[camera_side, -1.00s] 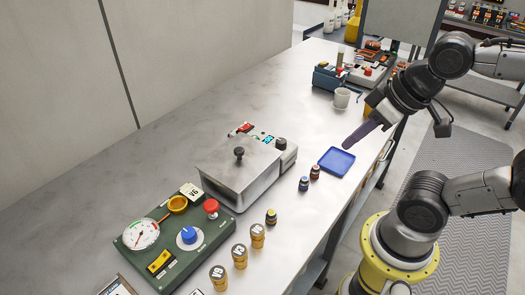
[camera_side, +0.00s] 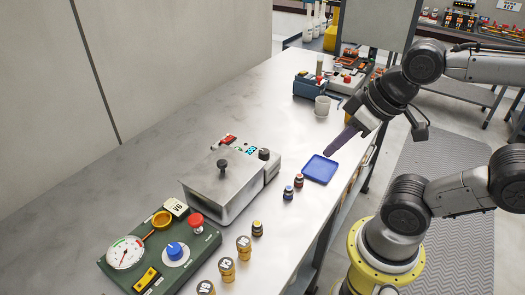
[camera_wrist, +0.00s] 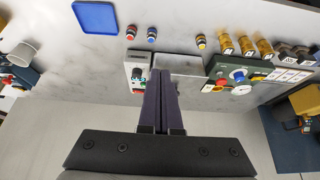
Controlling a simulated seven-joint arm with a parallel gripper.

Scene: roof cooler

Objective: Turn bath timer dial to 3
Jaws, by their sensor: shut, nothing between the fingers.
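The metal bath (camera_side: 225,185) is a lidded steel box with a black lid knob, standing mid-bench in the side view. At its right end is a control panel (camera_side: 243,142) with a lit display and a black dial (camera_side: 264,154), which I take as the timer dial. The dial's pointer and numbers are too small to read. My gripper (camera_side: 328,154) has long dark purple fingers, shut and empty, above the bench near the blue tray and apart from the dial. In the wrist view the closed fingers (camera_wrist: 166,74) overlap the bath and partly hide it; the panel (camera_wrist: 138,72) shows beside them.
A green control box (camera_side: 160,252) with a gauge, blue knob and red button stands front left, beside several amber jars (camera_side: 227,270). A white cup (camera_side: 322,106) stands farther back.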

